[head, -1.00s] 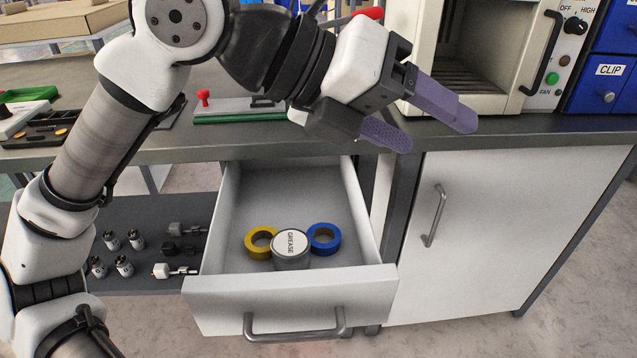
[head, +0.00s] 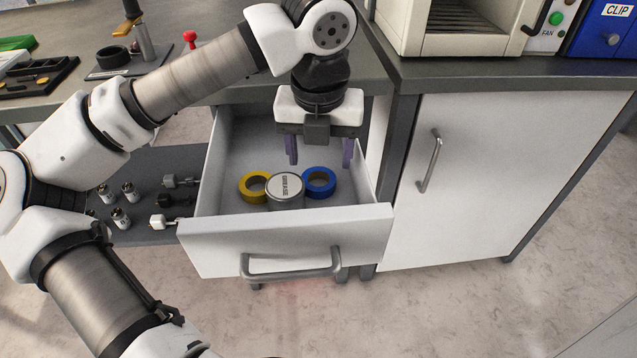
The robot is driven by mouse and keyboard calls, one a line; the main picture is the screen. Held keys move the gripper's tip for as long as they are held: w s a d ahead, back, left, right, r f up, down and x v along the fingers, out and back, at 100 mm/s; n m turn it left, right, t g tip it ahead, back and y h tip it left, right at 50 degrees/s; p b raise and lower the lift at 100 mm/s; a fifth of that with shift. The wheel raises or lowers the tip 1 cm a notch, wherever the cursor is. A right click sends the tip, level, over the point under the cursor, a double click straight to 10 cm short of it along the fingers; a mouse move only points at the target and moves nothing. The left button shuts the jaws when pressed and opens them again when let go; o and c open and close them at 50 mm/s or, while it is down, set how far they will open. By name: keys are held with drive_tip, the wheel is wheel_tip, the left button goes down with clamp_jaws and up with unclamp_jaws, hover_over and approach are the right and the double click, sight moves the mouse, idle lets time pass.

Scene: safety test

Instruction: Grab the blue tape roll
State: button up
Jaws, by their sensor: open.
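The blue tape roll (head: 320,190) lies in the open drawer, on the right side of a round grey tin with a white lid marked GREASE (head: 286,190). A yellow tape roll (head: 253,187) lies on the tin's left side. My gripper (head: 320,158) points down over the drawer, above and a little behind the blue tape roll. Its two purple fingers are spread apart with nothing between them. The fingertips look apart from the roll, though the exact height is hard to tell.
The drawer's white front (head: 290,240) and side walls surround the rolls and the tin. The counter (head: 190,92) overhangs the drawer's back. A closed white cabinet (head: 500,165) stands at the right. Small metal parts lie on the shelf (head: 150,235) at the left.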

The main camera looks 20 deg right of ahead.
sight(319, 178)
drive_tip(key=f, duration=0.1)
drive_tip(key=f+b, duration=0.1)
drive_tip(key=f, duration=0.3)
drive_tip(key=shift+w+f, duration=0.15)
drive_tip(key=shift+w, duration=0.25)
drive_tip(key=c, duration=0.7)
drive_tip(key=shift+c, duration=0.2)
drive_tip(key=shift+r, duration=0.2)
